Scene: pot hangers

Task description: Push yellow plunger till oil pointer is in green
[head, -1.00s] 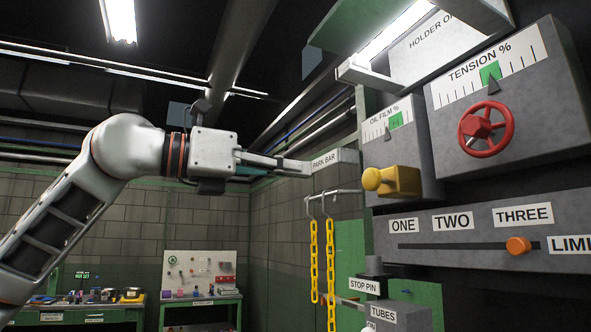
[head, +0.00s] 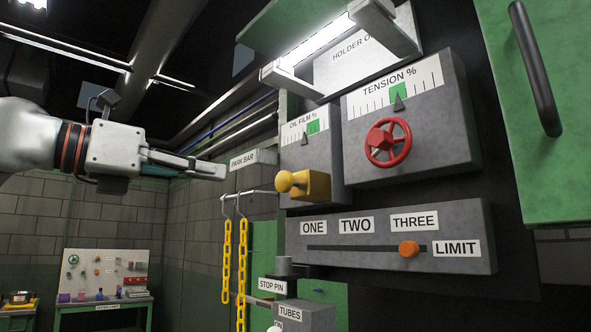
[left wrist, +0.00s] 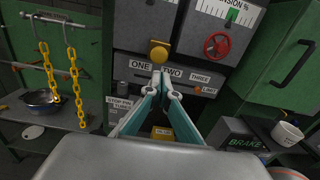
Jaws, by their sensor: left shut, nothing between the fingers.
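The yellow plunger (head: 303,184), with its round knob facing left, sticks out from the grey oil film box (head: 318,165). The oil film dial (head: 305,128) has a green band (head: 313,127). Its dark pointer (head: 304,140) is just left of the green, by its edge. My left gripper (head: 222,171) is shut and empty. Its fingertips point at the knob from the left, with a clear gap between them. In the left wrist view the plunger (left wrist: 158,52) shows just above the closed fingertips (left wrist: 160,76). My right gripper is not in view.
A tension box with a red wheel (head: 388,142) stands right of the plunger. Below is a slider panel with an orange knob (head: 409,249). Yellow chains (head: 228,260) hang from a bar below my fingertips. A green door with a dark handle (head: 535,68) is at right.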

